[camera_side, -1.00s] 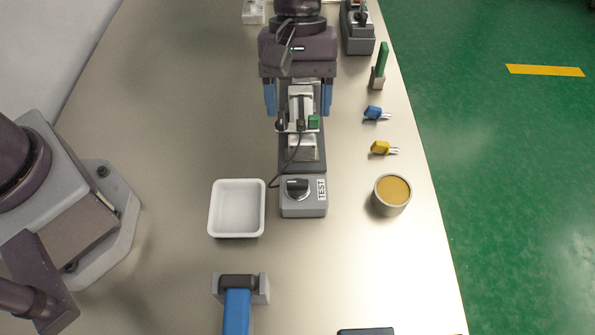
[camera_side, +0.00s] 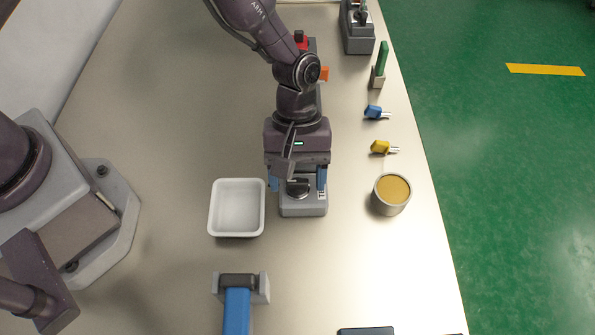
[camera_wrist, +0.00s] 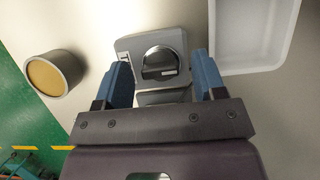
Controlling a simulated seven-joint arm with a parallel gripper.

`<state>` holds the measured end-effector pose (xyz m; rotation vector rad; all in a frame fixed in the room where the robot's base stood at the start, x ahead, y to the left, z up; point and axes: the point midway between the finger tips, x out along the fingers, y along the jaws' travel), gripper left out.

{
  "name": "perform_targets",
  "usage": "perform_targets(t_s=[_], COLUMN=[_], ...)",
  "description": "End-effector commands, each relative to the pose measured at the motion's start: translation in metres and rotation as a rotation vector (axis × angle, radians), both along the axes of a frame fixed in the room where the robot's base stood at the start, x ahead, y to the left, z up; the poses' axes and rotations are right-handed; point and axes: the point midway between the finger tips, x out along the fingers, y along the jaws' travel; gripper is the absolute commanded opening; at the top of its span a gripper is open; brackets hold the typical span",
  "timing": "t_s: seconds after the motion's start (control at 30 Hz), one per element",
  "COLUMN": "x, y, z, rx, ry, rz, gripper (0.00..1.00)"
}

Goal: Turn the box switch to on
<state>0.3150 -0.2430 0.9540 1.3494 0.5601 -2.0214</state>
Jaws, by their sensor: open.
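The box switch is a grey box (camera_side: 304,208) with a black rotary knob (camera_side: 298,188) on top and a TEST label partly hidden at its right. In the wrist view the knob (camera_wrist: 159,62) shows a pale mark on its bar, which lies roughly crosswise in that picture. My gripper (camera_side: 298,184) is open, its blue fingers apart on either side above the box's back part. In the wrist view my gripper (camera_wrist: 161,74) has the knob between and slightly beyond the fingertips, with nothing held. I cannot tell whether the fingers touch the box.
A white tray (camera_side: 237,234) stands close to the left of the box. A cup with tan contents (camera_side: 391,207) stands to the right. Yellow (camera_side: 380,147) and blue (camera_side: 373,112) plugs lie behind it. A blue-handled tool in a holder (camera_side: 237,305) is in front.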

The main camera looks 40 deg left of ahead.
Motion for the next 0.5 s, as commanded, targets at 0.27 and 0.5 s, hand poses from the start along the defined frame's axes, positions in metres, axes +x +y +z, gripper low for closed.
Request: perform_targets(t_s=[0.27,0.5], x=[0.0001,0.0003], y=[-0.0005,-0.0002], z=[-0.0003,-0.0001], rx=[-0.001,-0.001], ry=[-0.001,-0.001], rz=[-0.001,0.0], gripper=[0.57,0.14])
